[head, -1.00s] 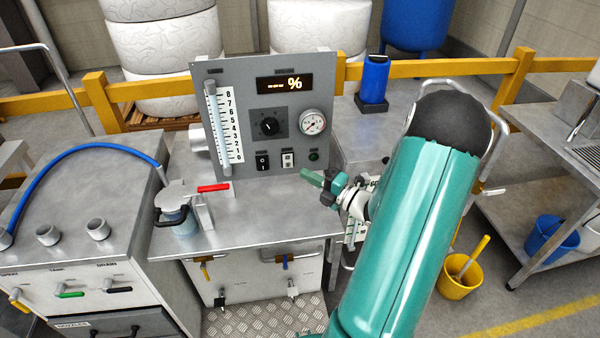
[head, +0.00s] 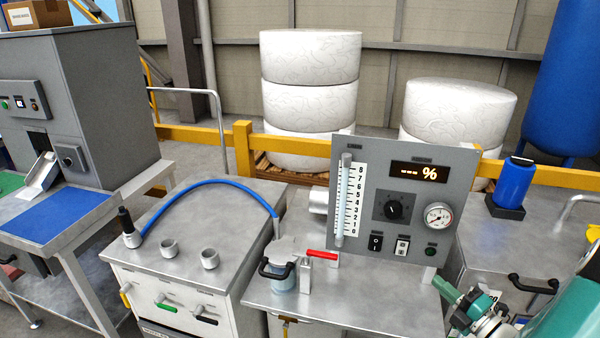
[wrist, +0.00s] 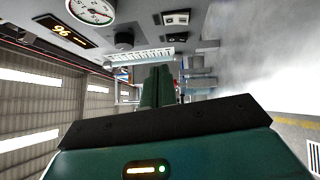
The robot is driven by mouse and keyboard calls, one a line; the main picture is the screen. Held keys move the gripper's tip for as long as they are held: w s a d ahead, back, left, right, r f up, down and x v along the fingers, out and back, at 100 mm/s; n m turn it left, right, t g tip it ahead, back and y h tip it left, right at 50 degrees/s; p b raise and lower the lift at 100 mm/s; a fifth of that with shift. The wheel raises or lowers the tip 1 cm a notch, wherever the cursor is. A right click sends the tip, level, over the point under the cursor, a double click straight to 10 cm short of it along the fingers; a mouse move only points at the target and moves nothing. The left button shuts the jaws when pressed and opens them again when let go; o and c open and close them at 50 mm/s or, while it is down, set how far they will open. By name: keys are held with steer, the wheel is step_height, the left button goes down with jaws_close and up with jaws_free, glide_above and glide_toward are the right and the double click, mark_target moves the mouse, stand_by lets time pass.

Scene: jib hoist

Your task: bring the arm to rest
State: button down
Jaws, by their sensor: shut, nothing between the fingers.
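My gripper (head: 445,289) is at the lower right of the head view, at the end of my green arm, which is partly cut off by the picture edge. Its green fingers point left, near the lower right corner of the grey gauge panel (head: 462,190). In the wrist view the two green fingers (wrist: 158,86) lie side by side, closed, with nothing between them. The panel shows there too, upside down at the top.
A steel bench (head: 262,297) carries the panel and a lidded pot (head: 284,276) with a red-handled clamp (head: 322,255). A blue hose (head: 205,183) arches over the cabinet (head: 215,255) at left. A blue bottle (head: 513,180) stands right of the panel. A yellow rail (head: 200,137) runs behind.

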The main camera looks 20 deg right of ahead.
steer(key=w+a+r+n+g+y, duration=0.1)
steer(key=a+r+n+g+y, duration=0.35)
steer(key=a+n, duration=0.75)
steer(key=w+a+r+n+g+y, duration=0.1)
steer(key=a+n+g+y, duration=0.1)
steer(key=a+n+g, duration=0.8)
steer(key=s+a+r+n+h, duration=0.4)
steer(key=a+n+h, duration=0.1)
steer(key=n, duration=0.9)
steer(key=s+a+r+n+t+h, duration=0.1)
steer(key=s+a+r+n+h, duration=0.3)
steer(key=n, duration=1)
steer(key=shift+a+r+n+h, duration=0.4)
steer(key=shift+a+r+h, duration=0.15)
steer(key=shift+a, duration=0.95)
steer(key=shift+t, duration=0.25)
